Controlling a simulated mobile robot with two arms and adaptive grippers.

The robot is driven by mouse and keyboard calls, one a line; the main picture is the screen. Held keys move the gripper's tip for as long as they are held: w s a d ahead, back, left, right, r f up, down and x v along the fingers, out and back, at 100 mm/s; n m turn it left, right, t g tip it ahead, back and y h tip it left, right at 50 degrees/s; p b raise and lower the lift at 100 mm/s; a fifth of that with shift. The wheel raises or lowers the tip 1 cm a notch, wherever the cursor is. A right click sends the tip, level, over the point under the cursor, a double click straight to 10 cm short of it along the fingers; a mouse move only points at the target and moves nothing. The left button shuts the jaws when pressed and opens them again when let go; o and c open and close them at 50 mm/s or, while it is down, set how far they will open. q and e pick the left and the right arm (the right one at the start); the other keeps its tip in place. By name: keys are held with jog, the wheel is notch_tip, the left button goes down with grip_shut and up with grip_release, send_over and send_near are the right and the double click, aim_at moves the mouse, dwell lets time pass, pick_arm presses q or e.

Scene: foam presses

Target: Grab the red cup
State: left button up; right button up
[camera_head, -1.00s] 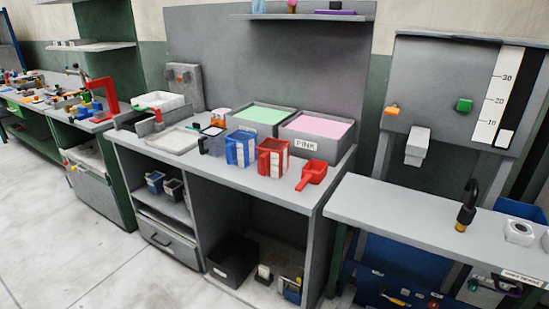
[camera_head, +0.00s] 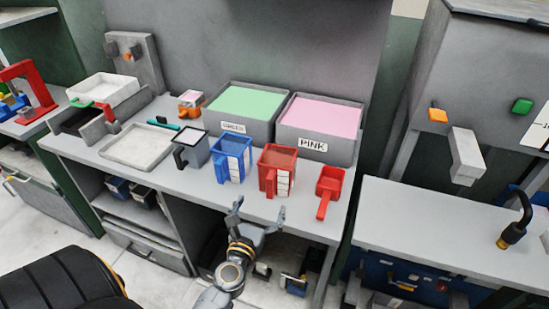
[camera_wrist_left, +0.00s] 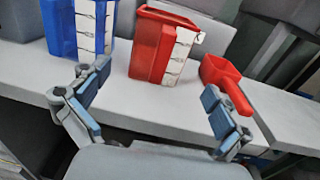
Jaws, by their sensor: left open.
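The red cup (camera_head: 277,171) is a square jug with a handle and a white marked strip. It stands upright on the grey workbench (camera_head: 330,242), between a blue cup (camera_head: 232,158) and a red scoop (camera_head: 328,190). My left gripper (camera_head: 258,212) is open and empty at the bench's front edge, in front of and below the red cup. In the left wrist view the red cup (camera_wrist_left: 160,45) appears beyond and between the spread fingers (camera_wrist_left: 155,105), apart from them. My right gripper is not in view.
Behind the cups are a green-filled bin (camera_head: 245,108) and a pink-filled bin (camera_head: 318,125). A dark grey cup (camera_head: 192,150) and a white tray (camera_head: 137,144) stand to the left. A second bench (camera_head: 430,220) is at the right, past a gap.

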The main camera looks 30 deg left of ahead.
aim_at(269, 188)
pick_arm(q)
jog(key=w, duration=0.1)
jog(key=w+r, duration=0.1)
jog(key=w, duration=0.1)
jog(key=w+p, duration=0.1)
jog(key=w, duration=0.1)
jog(key=shift+a+r, duration=0.25)
jog(key=shift+a, duration=0.15)
jog(key=x, duration=0.2)
jog(key=shift+w+a+f, duration=0.25)
jog(key=shift+w+f, duration=0.05)
jog(key=shift+w+a+f, duration=0.1)
jog(key=shift+w+a, duration=0.1)
jog(key=shift+w, duration=0.2)
jog(key=x, duration=0.2)
jog(key=f+x, duration=0.1)
jog(key=x, duration=0.2)
jog(key=shift+a, duration=0.1)
jog(key=shift+s+r, duration=0.15)
jog(key=shift+c, duration=0.6)
jog(key=c, duration=0.7)
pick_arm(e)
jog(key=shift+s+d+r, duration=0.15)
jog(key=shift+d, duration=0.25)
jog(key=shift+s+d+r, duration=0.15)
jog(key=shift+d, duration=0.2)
